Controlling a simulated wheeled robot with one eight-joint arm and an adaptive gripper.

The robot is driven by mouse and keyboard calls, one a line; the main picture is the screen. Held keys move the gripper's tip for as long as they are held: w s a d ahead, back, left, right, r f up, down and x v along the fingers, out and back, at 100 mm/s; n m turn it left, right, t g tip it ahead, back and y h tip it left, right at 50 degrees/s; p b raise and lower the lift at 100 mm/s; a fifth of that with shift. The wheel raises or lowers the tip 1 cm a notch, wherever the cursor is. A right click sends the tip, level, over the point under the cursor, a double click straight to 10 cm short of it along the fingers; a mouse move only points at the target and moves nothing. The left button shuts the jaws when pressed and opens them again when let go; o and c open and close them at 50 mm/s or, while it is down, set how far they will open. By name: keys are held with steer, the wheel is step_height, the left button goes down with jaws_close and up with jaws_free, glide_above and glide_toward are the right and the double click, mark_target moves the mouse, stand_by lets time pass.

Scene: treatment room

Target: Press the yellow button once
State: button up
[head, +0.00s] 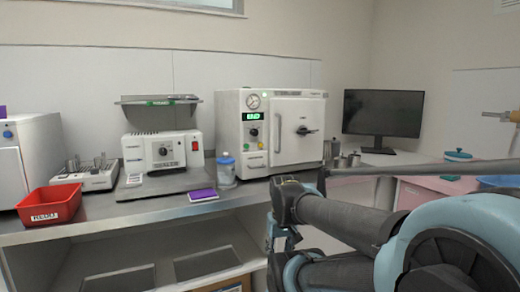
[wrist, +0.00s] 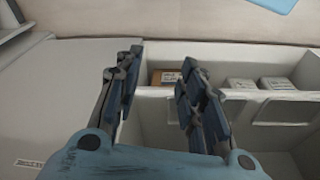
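In the head view my gripper (head: 283,240) hangs low in front of the counter edge, below the autoclave, partly hidden by my arm.
A sealer (head: 162,150) with a red switch, a blue-lidded jar (head: 226,172), a purple packet (head: 203,195) and a red bin (head: 48,204) stand on the counter (head: 130,218). A monitor (head: 383,113) is at right. Small boxes (wrist: 243,84) lie in the open shelf.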

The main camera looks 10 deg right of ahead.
jaws_close()
stand_by(1.1)
